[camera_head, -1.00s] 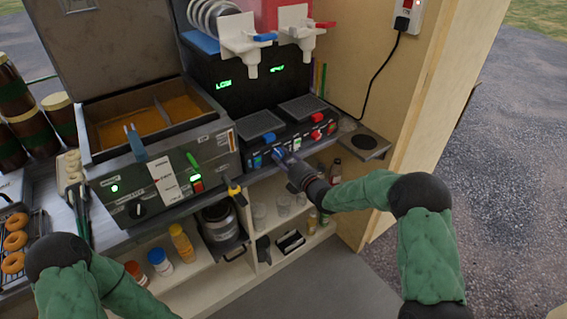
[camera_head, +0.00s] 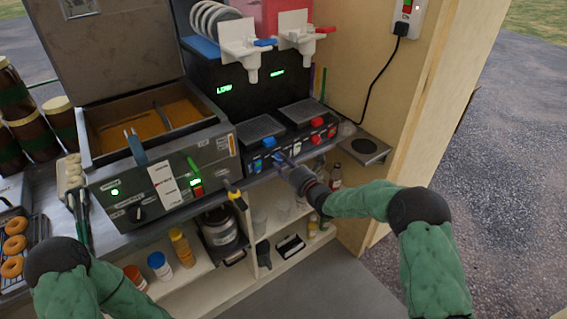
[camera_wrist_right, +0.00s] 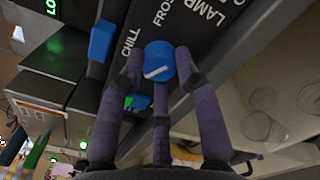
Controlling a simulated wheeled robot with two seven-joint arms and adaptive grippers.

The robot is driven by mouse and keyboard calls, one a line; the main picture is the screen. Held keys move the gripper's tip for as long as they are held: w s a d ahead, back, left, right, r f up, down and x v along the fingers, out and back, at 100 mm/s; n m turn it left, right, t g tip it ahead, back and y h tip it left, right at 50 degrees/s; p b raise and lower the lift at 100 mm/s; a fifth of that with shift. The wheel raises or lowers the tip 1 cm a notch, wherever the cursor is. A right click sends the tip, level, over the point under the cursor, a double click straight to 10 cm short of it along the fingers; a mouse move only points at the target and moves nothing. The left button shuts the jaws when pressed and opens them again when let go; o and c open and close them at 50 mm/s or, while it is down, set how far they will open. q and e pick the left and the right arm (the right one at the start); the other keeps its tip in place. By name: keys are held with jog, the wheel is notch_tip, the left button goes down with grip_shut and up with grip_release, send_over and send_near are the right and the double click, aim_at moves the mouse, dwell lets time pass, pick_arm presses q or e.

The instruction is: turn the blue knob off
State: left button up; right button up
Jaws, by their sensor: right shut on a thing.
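The blue knob (camera_wrist_right: 159,60) is a round cap with a white line on its face, on a dark panel, in the right wrist view. The line lies slightly tilted there, rising to the right. The printed words CHILL, FROS (partly cut off) and LAMP stand beside it. My right gripper (camera_wrist_right: 159,75) has its fingers around the knob and is shut on it. In the head view my right gripper (camera_head: 283,160) is at the front of the slush machine's control panel, and its fingers mostly hide the knob. My left gripper is out of view; only part of that arm shows.
Blue and red controls (camera_head: 316,121) crowd the panel beside my gripper. A fryer (camera_head: 165,180) with tongs stands to the left. A shelf (camera_head: 265,270) with jars and cups lies below.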

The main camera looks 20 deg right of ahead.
jog(key=shift+s+a+f, duration=0.15)
jog(key=shift+a+f, duration=0.2)
jog(key=shift+f, duration=0.15)
jog(key=o, duration=0.9)
jog(key=shift+o, duration=1.2)
jog(key=shift+r, duration=0.1)
jog(key=shift+d+r, duration=0.1)
jog(key=shift+d+r, duration=0.1)
jog(key=shift+d, duration=0.05)
jog(key=shift+s+d, duration=0.1)
jog(key=shift+s, duration=0.15)
jog(key=v, duration=1.1)
